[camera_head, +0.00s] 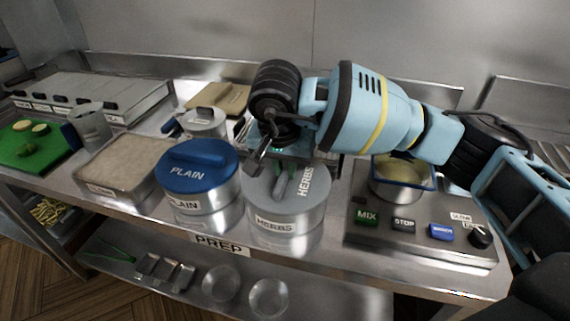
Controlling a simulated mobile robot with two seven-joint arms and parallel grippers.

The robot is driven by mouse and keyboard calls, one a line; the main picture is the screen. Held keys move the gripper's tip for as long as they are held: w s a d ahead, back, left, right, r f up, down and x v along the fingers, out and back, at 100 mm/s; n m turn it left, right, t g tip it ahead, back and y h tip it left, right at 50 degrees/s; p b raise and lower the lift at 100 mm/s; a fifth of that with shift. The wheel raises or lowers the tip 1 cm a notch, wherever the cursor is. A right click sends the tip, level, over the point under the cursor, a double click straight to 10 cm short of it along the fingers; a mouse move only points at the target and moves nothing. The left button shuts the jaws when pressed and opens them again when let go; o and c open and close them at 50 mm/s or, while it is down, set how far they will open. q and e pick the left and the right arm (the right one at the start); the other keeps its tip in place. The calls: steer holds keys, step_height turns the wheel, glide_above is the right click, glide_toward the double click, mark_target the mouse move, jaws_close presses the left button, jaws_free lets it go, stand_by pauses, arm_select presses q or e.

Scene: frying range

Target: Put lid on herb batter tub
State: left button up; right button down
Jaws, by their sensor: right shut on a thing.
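The herb batter tub (285,223) is a steel tub with a HERBS label, standing on the steel counter near its front edge. Its grey lid (312,203), marked HERBS, lies over the tub's top and looks about level. I cannot tell whether its rim is fully seated. My right gripper (279,172) comes down from above and is shut on the lid's handle; the gripper and wrist hide the far part of the lid. My left gripper is not in view.
Left of the tub stands a PLAIN tub with a blue lid (198,165), close beside it. On the right is a mixer base (420,232) with MIX and STOP buttons and a bowl (398,180). A breading tray (124,165) and green board (30,150) lie farther left.

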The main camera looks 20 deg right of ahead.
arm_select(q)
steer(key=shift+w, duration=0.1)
arm_select(e)
steer(key=shift+f, duration=0.1)
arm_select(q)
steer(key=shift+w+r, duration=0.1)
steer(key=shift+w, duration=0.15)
arm_select(e)
steer(key=c, duration=1.3)
jaws_free()
steer(key=shift+c, duration=0.2)
steer(key=v, duration=0.6)
steer(key=shift+r, duration=0.25)
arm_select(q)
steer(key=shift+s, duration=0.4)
arm_select(e)
steer(key=shift+s+a+r, duration=0.15)
steer(key=shift+s+r, duration=0.1)
steer(key=shift+r, duration=0.4)
steer(key=shift+f, duration=0.1)
